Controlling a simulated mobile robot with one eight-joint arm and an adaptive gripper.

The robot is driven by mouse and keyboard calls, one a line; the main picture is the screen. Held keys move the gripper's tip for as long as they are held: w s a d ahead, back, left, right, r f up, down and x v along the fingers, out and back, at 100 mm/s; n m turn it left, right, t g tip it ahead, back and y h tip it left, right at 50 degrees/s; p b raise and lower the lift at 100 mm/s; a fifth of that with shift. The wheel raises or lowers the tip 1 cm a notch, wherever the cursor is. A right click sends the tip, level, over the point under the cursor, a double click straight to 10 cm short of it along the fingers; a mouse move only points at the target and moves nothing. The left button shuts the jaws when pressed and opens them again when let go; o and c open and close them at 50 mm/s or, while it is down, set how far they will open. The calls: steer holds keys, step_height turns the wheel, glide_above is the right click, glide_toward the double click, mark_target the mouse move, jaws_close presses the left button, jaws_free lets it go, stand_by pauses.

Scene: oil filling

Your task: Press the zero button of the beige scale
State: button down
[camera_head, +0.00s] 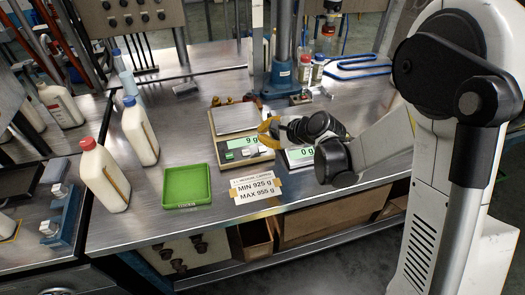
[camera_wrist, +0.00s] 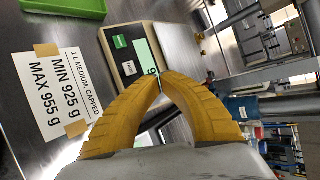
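The beige scale (camera_head: 240,157) stands on the steel bench with a bare metal plate on top; its green display (camera_head: 250,142) reads 9 g. In the wrist view the beige scale (camera_wrist: 113,34) shows a green button (camera_wrist: 119,41) and a pale button (camera_wrist: 129,68) beside the display. I cannot read which is the zero button. My gripper (camera_head: 265,128) has yellow fingers and is over the right side of the scale. In the wrist view my gripper's fingertips (camera_wrist: 161,80) meet with nothing between them, in front of the display's lower end. I cannot tell whether they touch the scale.
A second scale (camera_head: 300,157) reading 0 g stands close on the right, partly hidden by my arm. A weight-limit sign (camera_head: 256,188), a green tray (camera_head: 187,186) and white bottles (camera_head: 104,177) are in front and left. A blue column (camera_head: 283,60) rises behind.

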steer(key=b, duration=0.4)
glide_toward(255, 144)
steer(key=x, duration=0.5)
steer(key=shift+w+a+r, duration=0.15)
steer(key=shift+a+r, duration=0.1)
steer(key=shift+a, duration=0.1)
stand_by(0.6)
steer(key=shift+w+f+b, duration=0.15)
steer(key=shift+f+b, duration=0.2)
steer(key=shift+b, duration=0.05)
steer(key=shift+w+f+b, duration=0.15)
steer(key=shift+f+b, duration=0.25)
stand_by(0.5)
steer(key=shift+r, duration=0.1)
steer(key=shift+s+r+p, duration=0.3)
steer(key=shift+r+p, duration=0.2)
steer(key=shift+r, duration=0.25)
steer(key=shift+s+d+r+p, duration=0.1)
steer(key=shift+s+r+p, duration=0.2)
steer(key=shift+r+p, duration=0.35)
steer(key=shift+s+d+r+p, duration=0.1)
steer(key=shift+s+r+p, duration=0.2)
steer(key=shift+r, duration=0.6)
steer(key=shift+s+d+r+p, duration=0.1)
steer(key=shift+s+r+p, duration=0.15)
steer(key=shift+r+p, duration=0.4)
steer(key=shift+r, duration=0.15)
